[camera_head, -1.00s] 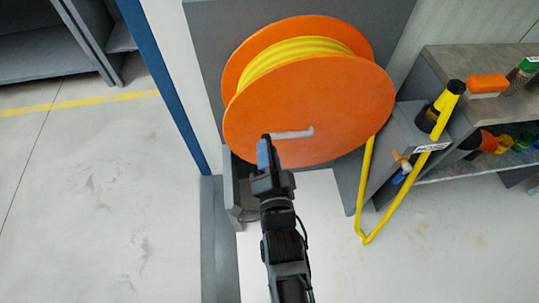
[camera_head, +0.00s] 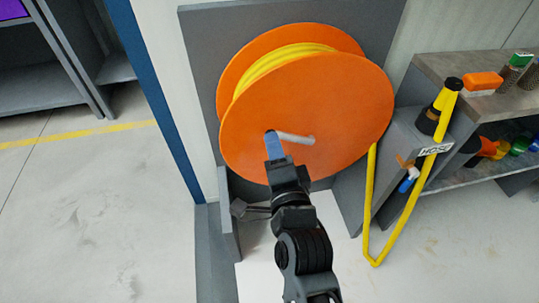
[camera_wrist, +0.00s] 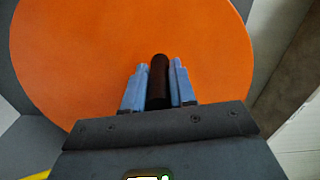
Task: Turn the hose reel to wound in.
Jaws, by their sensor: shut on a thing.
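The hose reel (camera_head: 335,105) has large orange discs with yellow hose (camera_head: 290,63) wound on its drum. It stands against a grey panel. A pale crank arm (camera_head: 296,138) runs from near the disc's middle to the left, towards my gripper. My gripper (camera_head: 273,143) is at the left end of the crank, in front of the disc's lower left part. In the wrist view the blue fingers of my gripper (camera_wrist: 158,88) are shut on a dark crank handle (camera_wrist: 159,80), one finger on each side. The orange disc (camera_wrist: 100,50) fills the view behind it.
A shelf (camera_head: 470,60) with bottles and an orange box (camera_head: 483,81) stands at right. A blue post (camera_head: 150,90) is at left, with open floor beyond.

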